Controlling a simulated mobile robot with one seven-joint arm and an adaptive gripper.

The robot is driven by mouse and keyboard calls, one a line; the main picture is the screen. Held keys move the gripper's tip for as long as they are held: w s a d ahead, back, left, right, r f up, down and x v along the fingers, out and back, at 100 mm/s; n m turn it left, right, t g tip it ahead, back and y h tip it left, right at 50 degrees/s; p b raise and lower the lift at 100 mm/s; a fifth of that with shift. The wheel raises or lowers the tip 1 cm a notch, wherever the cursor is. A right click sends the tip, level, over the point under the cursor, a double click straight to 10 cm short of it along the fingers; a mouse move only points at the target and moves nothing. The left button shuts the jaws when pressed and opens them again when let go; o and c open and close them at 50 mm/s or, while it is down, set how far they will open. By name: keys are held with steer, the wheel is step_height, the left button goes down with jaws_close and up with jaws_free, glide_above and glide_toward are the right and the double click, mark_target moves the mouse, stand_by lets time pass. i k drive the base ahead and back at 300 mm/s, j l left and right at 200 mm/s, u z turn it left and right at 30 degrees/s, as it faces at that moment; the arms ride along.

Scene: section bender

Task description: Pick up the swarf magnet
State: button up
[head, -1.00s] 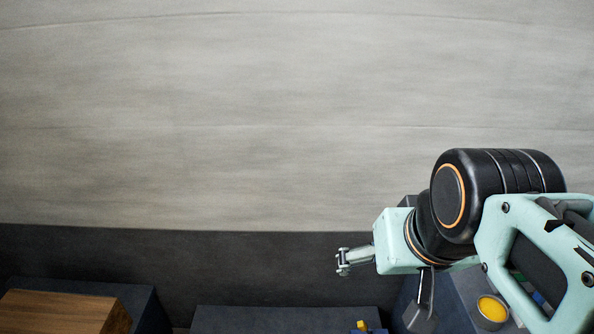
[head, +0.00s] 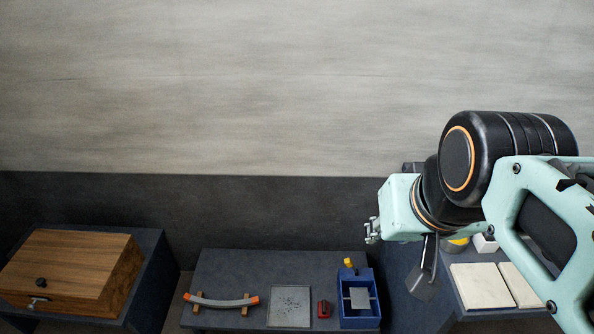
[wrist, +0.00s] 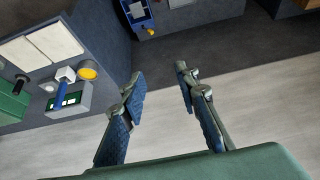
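A small red block with a dark top, which looks like the swarf magnet (head: 324,308), lies on the low dark bench (head: 225,265). It sits between a grey plate with dark specks (head: 290,305) and a blue bin (head: 358,318). I cannot make it out in the wrist view. My gripper (wrist: 160,80) is open, with nothing between its fingers. In the head view my gripper (head: 372,230) is above and to the right of the red block, well apart from it.
A curved grey bar with orange ends (head: 222,301) rests on wooden supports at left. A wooden box (head: 75,265) stands on the far-left block. At right, pale slabs (head: 482,286) lie on another bench. The wrist view shows a blue-handled, white-headed tool (wrist: 62,88) and a yellow-topped cup (wrist: 87,69).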

mark_target(323, 306)
steer(key=k+l, duration=0.15)
steer(key=k, duration=0.25)
steer(key=k+l, duration=0.2)
steer(key=k, duration=0.15)
steer(key=k+l, duration=0.15)
steer(key=k, duration=0.25)
